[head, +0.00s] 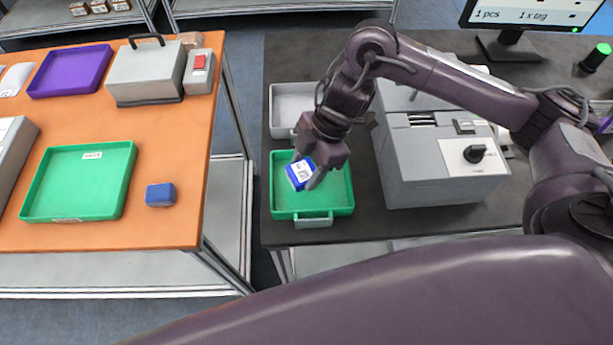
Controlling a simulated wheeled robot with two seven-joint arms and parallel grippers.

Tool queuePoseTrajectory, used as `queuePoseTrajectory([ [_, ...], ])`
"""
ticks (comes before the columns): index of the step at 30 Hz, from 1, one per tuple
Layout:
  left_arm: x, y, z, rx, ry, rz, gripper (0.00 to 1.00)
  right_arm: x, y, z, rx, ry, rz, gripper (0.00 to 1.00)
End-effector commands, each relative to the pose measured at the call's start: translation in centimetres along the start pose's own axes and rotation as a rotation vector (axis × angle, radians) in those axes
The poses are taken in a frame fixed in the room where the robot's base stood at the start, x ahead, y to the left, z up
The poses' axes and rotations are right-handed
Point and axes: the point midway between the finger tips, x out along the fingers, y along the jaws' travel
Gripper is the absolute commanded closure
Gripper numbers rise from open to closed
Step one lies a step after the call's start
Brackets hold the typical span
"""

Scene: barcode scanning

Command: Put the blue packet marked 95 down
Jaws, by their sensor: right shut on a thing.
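The blue packet (299,175) with a white label is in my right gripper (304,178). The number on it is too small to read. My right gripper is shut on it and points down over the green tray (313,213) on the dark table. I cannot tell whether the packet touches the tray floor. No other item shows in that tray. My left gripper is not in view.
A grey machine with a black knob (445,165) stands right of the tray, and a grey tray (290,98) lies behind it. On the orange table are another green tray (122,205), a blue block (160,195) and a purple tray (70,72). A gap separates the tables.

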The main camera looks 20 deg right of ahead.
Motion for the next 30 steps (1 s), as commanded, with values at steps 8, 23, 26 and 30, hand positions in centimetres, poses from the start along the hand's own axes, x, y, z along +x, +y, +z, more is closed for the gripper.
queuePoseTrajectory([
  [8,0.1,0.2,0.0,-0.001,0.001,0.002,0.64,2.4,-0.1,1.0,0.003,0.002,-0.004,0.76],
  [23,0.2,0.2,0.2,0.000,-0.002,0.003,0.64,4.0,0.0,1.6,0.000,0.000,0.000,0.45],
  [26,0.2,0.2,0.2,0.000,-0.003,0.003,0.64,4.0,0.0,1.6,0.000,0.000,0.000,0.32],
  [30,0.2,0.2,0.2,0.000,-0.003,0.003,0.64,4.0,0.0,1.6,0.000,0.000,0.000,0.28],
])
